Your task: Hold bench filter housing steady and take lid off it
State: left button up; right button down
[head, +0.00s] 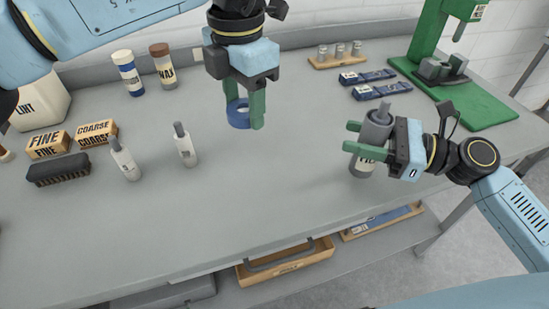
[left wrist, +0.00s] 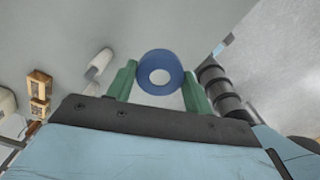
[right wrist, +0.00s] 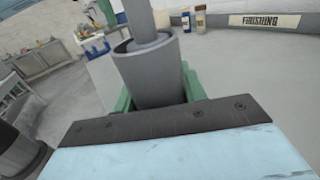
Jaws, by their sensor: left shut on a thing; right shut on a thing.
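The bench filter housing (head: 362,165) is a grey cylinder with a pale label, upright at the bench's front right. My right gripper (head: 362,137) is shut around its upper part. In the right wrist view the housing (right wrist: 148,78) has an open rim, and a thinner grey post (right wrist: 141,20) stands up out of it. My left gripper (head: 244,108) is shut on the blue ring-shaped lid (head: 238,118), above the bench and well left of the housing. In the left wrist view the lid (left wrist: 160,72) sits between the green fingers, its hole showing through.
Two grey-capped white bottles (head: 185,146) and (head: 125,160), a dark brush (head: 58,170) and FINE and COARSE boxes (head: 95,133) stand at left. Blue trays (head: 367,76) and a green press (head: 455,95) are at the back right. The bench's front middle (head: 250,205) is clear.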

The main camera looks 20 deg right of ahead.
jog(key=shift+f+x, duration=0.55)
jog(key=shift+x, duration=2.4)
jog(key=shift+f+x, duration=0.6)
jog(key=shift+x, duration=2.35)
jog(key=shift+f+x, duration=0.55)
jog(key=shift+x, duration=2.45)
jog(key=shift+f, duration=0.15)
jog(key=c, duration=0.9)
grip_release()
jog(key=shift+o, duration=0.4)
